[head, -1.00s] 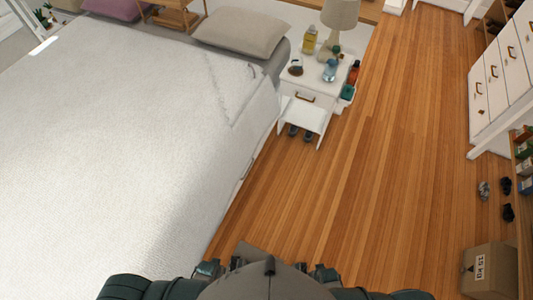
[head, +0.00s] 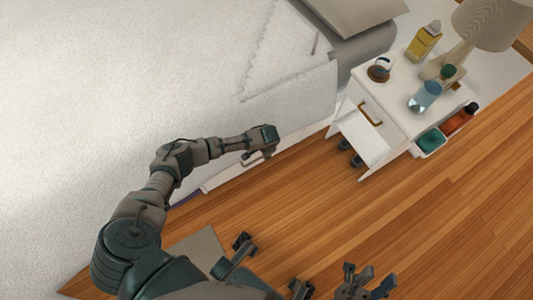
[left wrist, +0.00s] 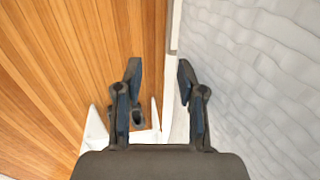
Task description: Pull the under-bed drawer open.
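The under-bed drawer (head: 222,180) shows as a white front low on the bed's side, partly hidden by my left arm. Whether it stands out from the bed I cannot tell. My left gripper (head: 264,146) is beside the bed's edge, over the right part of the drawer front. A small dark piece shows just below it, perhaps a handle; contact is unclear. In the left wrist view my left gripper (left wrist: 158,70) has its fingers apart with nothing between them. My right gripper (head: 366,284) is at the bottom, away from the drawer, fingers apart and empty.
The bed (head: 130,70) fills the left. A white nightstand (head: 393,117) stands beyond the drawer, with a lamp (head: 490,25), bottles and a glass on top. The wooden floor (head: 340,215) between bed and right edge is largely clear.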

